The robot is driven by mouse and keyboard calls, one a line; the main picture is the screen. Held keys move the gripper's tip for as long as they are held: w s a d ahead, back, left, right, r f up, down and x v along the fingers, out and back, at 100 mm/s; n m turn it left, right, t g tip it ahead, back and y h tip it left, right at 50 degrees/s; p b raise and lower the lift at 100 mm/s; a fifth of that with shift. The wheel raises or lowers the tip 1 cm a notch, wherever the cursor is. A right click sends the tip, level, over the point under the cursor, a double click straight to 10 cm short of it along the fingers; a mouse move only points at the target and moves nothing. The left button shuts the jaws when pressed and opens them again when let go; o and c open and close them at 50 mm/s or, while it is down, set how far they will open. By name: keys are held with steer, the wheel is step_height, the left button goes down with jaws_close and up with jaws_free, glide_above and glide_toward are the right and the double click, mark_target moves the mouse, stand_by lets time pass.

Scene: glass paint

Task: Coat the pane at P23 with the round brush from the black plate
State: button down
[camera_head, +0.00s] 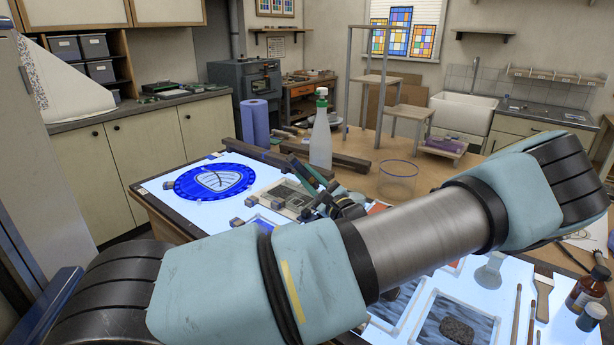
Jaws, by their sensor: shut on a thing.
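My gripper (332,203) is over the lit table at the middle, largely hidden behind my own arm. It is shut on a thin dark-green stick (309,172), which looks like the handle of the round brush and tilts up to the left. The brush tip is hidden. A grey patterned pane in a pale frame (286,198) lies just left of the gripper. A blue-edged pane (265,222) lies nearer, partly covered by my arm. No P23 label is readable. I cannot make out the black plate.
A blue round piece with a white leaf shape (213,182) lies on the light table's left.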

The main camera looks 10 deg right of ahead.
steer(key=shift+f, duration=0.1)
steer(key=shift+f, duration=0.2)
steer(key=shift+f, duration=0.3)
stand_by(0.4)
steer(key=shift+w+a+f, duration=0.1)
steer(key=shift+w+a, duration=2.35)
steer(key=shift+w, duration=0.15)
steer(key=shift+w+a, duration=1.8)
steer(key=shift+w, duration=0.15)
steer(key=shift+r, duration=0.25)
steer(key=shift+r, duration=2.45)
